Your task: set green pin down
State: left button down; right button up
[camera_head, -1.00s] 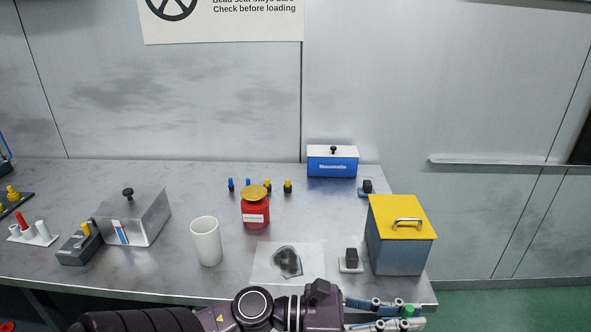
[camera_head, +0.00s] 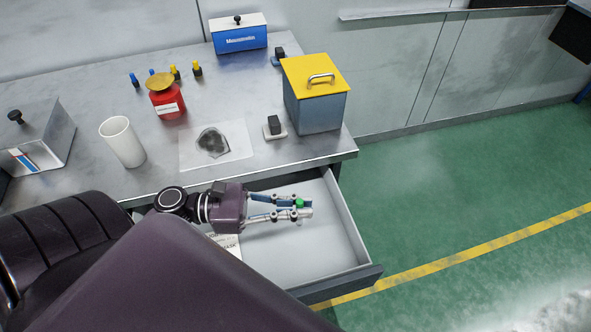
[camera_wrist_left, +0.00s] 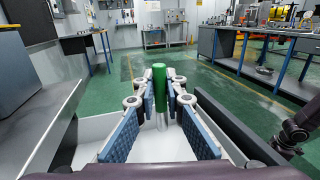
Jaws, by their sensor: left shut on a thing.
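My left gripper (camera_head: 303,210) is shut on the green pin (camera_head: 299,203), which shows as a small green top between the fingertips. In the left wrist view the pin (camera_wrist_left: 159,88) stands about upright between the finger ends, with a green upper part and a grey lower part. The gripper is over an open pale drawer (camera_head: 345,222) under the bench's front edge. The pin's lower end and its gap to the drawer floor cannot be told.
On the bench stand a yellow-lidded box (camera_head: 318,100), a white cup (camera_head: 122,142), a red container (camera_head: 167,103) and a blue box (camera_head: 240,38). A white label (camera_head: 228,243) lies partly under my gripper. The drawer's right part is clear.

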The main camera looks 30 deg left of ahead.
pick_arm(q)
jog(key=shift+f, duration=6.35)
jog(key=shift+f, duration=0.1)
jog(key=c, duration=2.5)
grip_release()
jog(key=shift+b, duration=0.35)
jog(key=o, duration=0.5)
